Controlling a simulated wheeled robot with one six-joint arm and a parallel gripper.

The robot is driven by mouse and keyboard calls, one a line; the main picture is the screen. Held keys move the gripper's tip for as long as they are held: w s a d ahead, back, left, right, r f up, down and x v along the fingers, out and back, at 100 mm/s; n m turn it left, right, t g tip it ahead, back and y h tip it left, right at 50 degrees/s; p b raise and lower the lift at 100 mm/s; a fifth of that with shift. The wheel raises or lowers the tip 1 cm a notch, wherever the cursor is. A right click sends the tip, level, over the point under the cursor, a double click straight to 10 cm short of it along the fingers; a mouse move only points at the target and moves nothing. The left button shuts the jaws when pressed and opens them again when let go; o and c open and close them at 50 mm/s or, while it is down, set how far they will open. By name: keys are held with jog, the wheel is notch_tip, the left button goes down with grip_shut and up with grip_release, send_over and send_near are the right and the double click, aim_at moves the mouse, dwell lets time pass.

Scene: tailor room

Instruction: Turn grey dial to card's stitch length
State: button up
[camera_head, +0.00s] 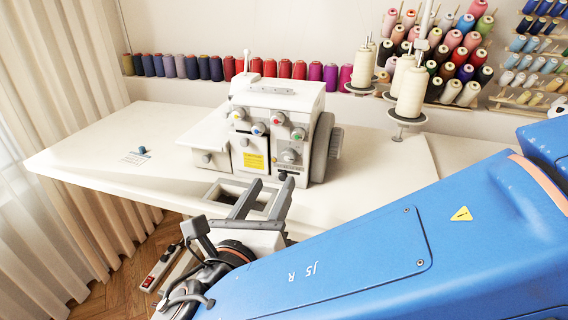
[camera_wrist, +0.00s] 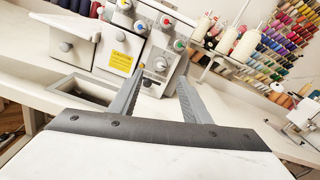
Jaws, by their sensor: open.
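The white sewing machine (camera_head: 262,125) stands on the table with coloured knobs on its front. The grey dial (camera_head: 289,156) is low on the front, right of a yellow label (camera_head: 256,161). In the wrist view the dial (camera_wrist: 161,66) shows beyond and between the fingertips. A small white card (camera_head: 134,158) lies on the table at the left with a blue object by its upper edge; its writing is too small to read. My gripper (camera_head: 272,182) is open and empty, in front of the machine, pointing at its lower front. It appears apart from the dial.
A rectangular opening (camera_head: 232,190) lies in front of the machine. Thread cones (camera_head: 411,92) on a stand rise at the right. A handwheel (camera_head: 334,145) sticks out on the machine's right side.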

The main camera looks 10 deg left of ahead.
aim_at(287, 158)
jog(key=shift+w+d, duration=0.2)
jog(key=shift+w, duration=1.3)
jog(key=shift+w+d, duration=0.2)
jog(key=shift+w, duration=1.35)
jog(key=shift+w+d, duration=0.2)
jog(key=shift+w, duration=1.3)
jog(key=c, duration=1.1)
